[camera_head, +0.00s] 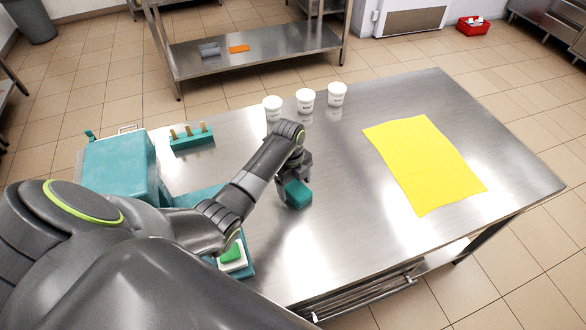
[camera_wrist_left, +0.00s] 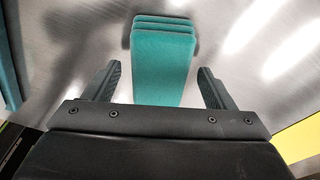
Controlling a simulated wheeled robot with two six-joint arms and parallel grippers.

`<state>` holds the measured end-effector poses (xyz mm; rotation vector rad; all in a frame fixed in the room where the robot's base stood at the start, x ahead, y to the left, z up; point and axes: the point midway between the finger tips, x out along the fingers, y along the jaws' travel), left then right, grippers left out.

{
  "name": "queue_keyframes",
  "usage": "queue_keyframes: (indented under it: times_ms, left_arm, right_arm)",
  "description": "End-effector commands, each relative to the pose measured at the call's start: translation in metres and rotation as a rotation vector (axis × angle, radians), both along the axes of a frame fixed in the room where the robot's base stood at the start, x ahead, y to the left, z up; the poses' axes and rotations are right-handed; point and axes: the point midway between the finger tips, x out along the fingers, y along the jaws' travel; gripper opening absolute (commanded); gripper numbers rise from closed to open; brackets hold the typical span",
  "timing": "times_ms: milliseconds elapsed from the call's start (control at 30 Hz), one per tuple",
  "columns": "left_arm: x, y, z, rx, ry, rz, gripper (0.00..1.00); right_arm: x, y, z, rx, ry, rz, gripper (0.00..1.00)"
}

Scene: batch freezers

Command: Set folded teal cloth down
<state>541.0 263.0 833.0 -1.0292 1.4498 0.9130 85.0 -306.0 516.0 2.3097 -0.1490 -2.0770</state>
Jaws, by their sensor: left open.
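The folded teal cloth (camera_head: 297,194) lies on the steel table (camera_head: 330,240), left of the yellow sheet. In the left wrist view the cloth (camera_wrist_left: 163,60) shows as a stack of folded layers. My left gripper (camera_head: 292,178) is directly at the cloth. In the left wrist view its two fingers (camera_wrist_left: 160,82) stand apart on either side of the cloth, with a gap on each side. It is open and does not grip the cloth. My right gripper is not in view.
A yellow sheet (camera_head: 424,163) lies flat on the right. White tubs (camera_head: 305,99) stand along the back edge. A teal holder (camera_head: 191,138) and a teal box (camera_head: 120,170) are at left. A green item (camera_head: 232,254) sits near my arm. Bare steel lies between cloth and sheet.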

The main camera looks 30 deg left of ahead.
Motion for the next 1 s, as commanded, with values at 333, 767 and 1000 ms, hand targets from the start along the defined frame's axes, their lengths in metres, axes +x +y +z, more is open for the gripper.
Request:
queue_keyframes:
  times_ms: [333,767,1000]
  left_arm:
    - [0.004,0.009,0.07,0.001,-0.006,0.0,0.78]
    - [0.004,0.012,0.105,0.0,0.0,0.001,0.78]
    - [0.004,0.012,0.105,-0.001,0.0,0.001,0.78]
  right_arm:
    - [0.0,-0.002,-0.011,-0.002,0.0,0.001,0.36]
    - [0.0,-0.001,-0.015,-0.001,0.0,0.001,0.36]
    - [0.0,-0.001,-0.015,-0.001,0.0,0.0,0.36]
